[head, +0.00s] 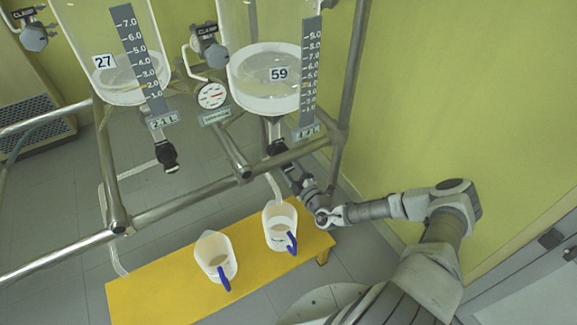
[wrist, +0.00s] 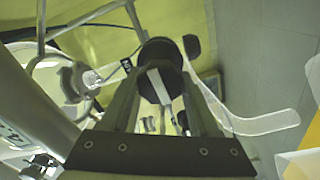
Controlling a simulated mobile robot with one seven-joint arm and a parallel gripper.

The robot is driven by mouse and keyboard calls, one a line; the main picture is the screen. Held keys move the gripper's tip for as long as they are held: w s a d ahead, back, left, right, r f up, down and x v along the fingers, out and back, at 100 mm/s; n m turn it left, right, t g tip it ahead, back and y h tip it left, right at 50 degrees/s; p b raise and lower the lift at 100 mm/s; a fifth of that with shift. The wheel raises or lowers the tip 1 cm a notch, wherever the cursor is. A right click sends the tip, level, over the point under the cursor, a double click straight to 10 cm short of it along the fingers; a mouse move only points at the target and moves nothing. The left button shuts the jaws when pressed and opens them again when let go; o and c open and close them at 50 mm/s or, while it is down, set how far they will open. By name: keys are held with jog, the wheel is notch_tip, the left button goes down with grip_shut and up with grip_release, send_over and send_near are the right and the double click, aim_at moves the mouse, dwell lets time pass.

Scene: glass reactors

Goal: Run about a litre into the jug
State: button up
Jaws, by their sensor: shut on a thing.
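Reactor 59 (head: 262,72) is a clear glass vessel with pale liquid in its lower part and a grey number scale (head: 309,75) at its right. Its dark drain valve (head: 276,147) sits below the vessel; the valve also shows in the wrist view (wrist: 160,53). My gripper (head: 285,165) is at this valve, shut on a pale lever (wrist: 158,86) between its fingers. A pale outlet tube (head: 273,187) runs down from the valve to a white jug (head: 279,214) with a blue handle. I cannot tell how much liquid is in the jug, or whether any is flowing.
Reactor 27 (head: 125,80) stands at the left with its own scale and dark valve (head: 167,156). A second jug (head: 213,248) with a blue handle stands left of the first on the yellow bench (head: 150,297). A metal rail (head: 185,208) crosses in front of the reactors.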

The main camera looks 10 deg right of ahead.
jog(key=shift+s+a+f, duration=0.1)
dwell(0.3)
jog(key=o, duration=1.4)
